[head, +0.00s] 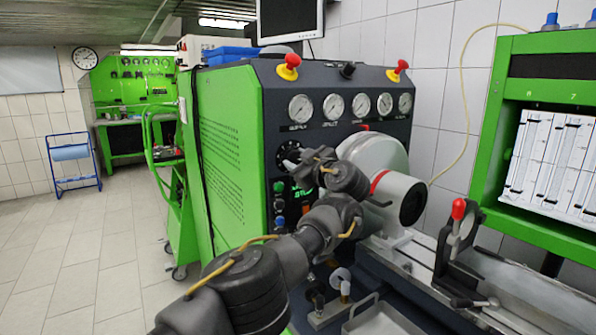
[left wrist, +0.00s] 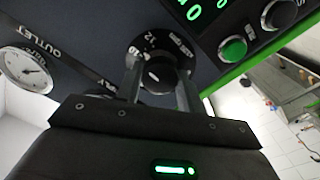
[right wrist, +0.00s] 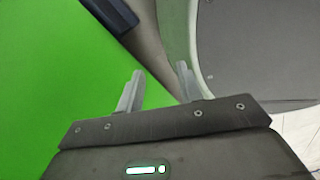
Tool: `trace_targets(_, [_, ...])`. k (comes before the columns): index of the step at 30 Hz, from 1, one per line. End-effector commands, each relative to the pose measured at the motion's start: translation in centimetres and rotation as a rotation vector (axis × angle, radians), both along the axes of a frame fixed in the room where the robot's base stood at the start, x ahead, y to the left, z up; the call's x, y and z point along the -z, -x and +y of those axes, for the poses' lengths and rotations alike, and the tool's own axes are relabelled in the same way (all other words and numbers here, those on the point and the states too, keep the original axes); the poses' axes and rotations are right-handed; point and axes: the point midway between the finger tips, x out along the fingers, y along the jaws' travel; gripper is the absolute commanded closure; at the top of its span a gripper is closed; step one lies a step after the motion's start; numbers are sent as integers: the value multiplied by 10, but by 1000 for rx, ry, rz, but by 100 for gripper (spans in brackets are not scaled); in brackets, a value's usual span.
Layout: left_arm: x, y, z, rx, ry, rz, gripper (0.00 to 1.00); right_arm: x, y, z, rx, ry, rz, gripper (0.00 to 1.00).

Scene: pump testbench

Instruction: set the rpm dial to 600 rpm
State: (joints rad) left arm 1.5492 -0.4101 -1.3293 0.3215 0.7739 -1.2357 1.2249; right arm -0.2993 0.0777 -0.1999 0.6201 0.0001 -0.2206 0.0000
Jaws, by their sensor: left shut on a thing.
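The rpm dial (head: 288,155) is a round black dial on the dark front panel of the green test bench. In the left wrist view its knob (left wrist: 155,76) has a white pointer mark, and white numbers including 12 ring the dial face (left wrist: 152,46). My left gripper (left wrist: 156,80) is shut on the knob, one finger on each side. In the head view my left arm hides part of the panel below the dial. A green digital display (left wrist: 196,10) is cut off by the picture edge. My right gripper (right wrist: 159,82) is open and empty, before a green surface.
Several pressure gauges (head: 333,106) line the panel top, with red knobs (head: 289,66) above. A green button (left wrist: 233,50) and a black knob (left wrist: 279,14) are near the dial. A white-grey pump drive housing (head: 373,155) stands right of my arm.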

Motion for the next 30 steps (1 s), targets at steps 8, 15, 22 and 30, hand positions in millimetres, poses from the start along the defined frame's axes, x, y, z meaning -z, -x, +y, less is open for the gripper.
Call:
trace_targets(8, [0,0,0,2,209,-153,85,5,-3,-9,-2,12,-3,64])
trace_targets(15, [0,0,0,2,394,-287,85,5,-3,-20,-6,26,-2,64])
trace_targets(22, [0,0,0,1,571,-415,85,5,-2,-15,-4,19,-2,64])
trace_targets(30, [1,0,0,1,778,-565,85,4,-2,-9,-2,11,-2,64])
